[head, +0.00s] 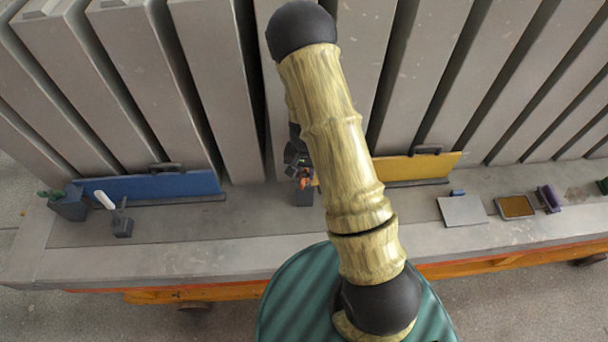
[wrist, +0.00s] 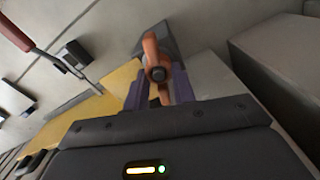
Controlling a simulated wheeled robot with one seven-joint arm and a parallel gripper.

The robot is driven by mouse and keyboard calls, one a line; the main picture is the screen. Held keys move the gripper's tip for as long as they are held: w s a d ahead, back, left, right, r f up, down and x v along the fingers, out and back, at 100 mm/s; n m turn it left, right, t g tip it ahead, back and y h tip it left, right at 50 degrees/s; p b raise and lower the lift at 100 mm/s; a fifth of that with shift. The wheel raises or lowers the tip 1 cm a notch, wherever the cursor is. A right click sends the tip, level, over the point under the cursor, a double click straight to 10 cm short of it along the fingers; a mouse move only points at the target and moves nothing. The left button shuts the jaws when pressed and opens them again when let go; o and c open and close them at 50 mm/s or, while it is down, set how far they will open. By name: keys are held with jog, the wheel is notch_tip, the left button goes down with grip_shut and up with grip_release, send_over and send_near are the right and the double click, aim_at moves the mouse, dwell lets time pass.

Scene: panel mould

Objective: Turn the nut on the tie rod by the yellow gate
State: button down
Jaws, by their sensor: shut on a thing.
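The nut (wrist: 150,46) is an orange winged piece on the dark round end of the tie rod (wrist: 157,74), in the middle of the wrist view. My gripper (wrist: 158,90) is shut on the nut, with a purple finger on each side of it. In the head view my gripper (head: 303,176) is small and mostly hidden behind my arm; a bit of orange shows there. The yellow gate (head: 425,166) stands just right of it with a dark handle on top. The gate also shows at left in the wrist view (wrist: 85,110).
Tall grey panels (head: 215,90) stand behind the ledge (head: 250,222). A blue gate (head: 150,186) stands at left, near a bin (head: 68,205) and a white-handled tool (head: 104,200). A grey plate (head: 462,210), an orange-filled tray (head: 515,207) and a purple item (head: 548,198) lie at right.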

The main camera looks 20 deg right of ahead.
jog(key=shift+m, duration=1.2)
jog(key=shift+d, duration=0.1)
jog(key=shift+r+m+p, duration=0.15)
jog(key=shift+m+p, duration=0.45)
jog(key=shift+m, duration=1.1)
jog(key=m+p, duration=0.1)
jog(key=m, duration=0.2)
jog(key=shift+s+d, duration=0.1)
jog(key=c, duration=1.1)
grip_release()
